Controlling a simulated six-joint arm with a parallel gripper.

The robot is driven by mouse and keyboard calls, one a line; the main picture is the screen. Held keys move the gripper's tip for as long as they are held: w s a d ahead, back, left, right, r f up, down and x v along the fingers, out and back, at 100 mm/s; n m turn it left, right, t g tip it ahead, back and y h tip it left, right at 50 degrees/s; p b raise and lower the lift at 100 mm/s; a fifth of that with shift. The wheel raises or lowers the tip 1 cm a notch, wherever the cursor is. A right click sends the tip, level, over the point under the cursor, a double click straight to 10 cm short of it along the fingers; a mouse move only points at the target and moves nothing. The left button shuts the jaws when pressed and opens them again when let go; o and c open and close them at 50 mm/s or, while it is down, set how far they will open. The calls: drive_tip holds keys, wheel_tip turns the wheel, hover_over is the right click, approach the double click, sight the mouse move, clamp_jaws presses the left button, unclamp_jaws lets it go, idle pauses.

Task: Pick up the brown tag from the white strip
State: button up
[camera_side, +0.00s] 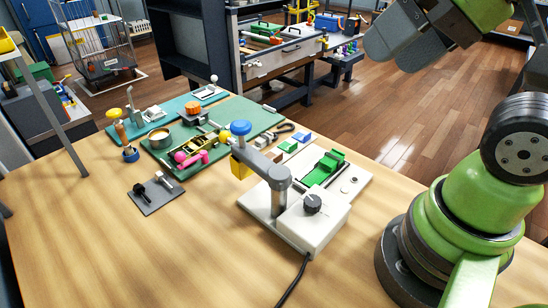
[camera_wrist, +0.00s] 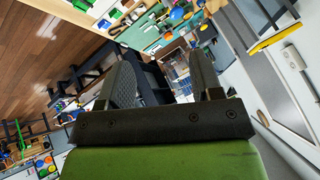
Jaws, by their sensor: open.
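A small brown piece (camera_side: 276,156), which looks like the brown tag, sits in the middle of the table in the side view. It is in a row with a green piece (camera_side: 289,146) and a blue piece (camera_side: 303,136). A white strip under them is too small to make out clearly. The grey arm of a white bench device stands close in front of the brown piece. My gripper (camera_wrist: 165,72) is open in the wrist view, with nothing seen between its fingers. It is far from the brown piece and points out into the room. I cannot make out the tag in the wrist view.
The white device (camera_side: 310,222) with a grey arm, blue knob (camera_side: 240,128) and black cable stands nearest. Green mats (camera_side: 240,113) with a cup, pink piece and orange knob lie behind left. A grey plate (camera_side: 156,194) lies left. The table's front left is clear.

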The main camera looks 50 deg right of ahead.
drive_tip(key=c, duration=0.8)
drive_tip(key=shift+w, duration=0.1)
drive_tip(key=n+g+h, duration=0.2)
drive_tip(key=n+g, duration=0.5)
drive_tip(key=n, duration=1.5)
hover_over(281, 154)
wheel_tip(281, 154, down, 24)
drive_tip(key=shift+a+f, duration=0.15)
drive_tip(key=shift+f, duration=0.05)
drive_tip(key=shift+d+f, duration=0.2)
drive_tip(key=shift+f, duration=2.9)
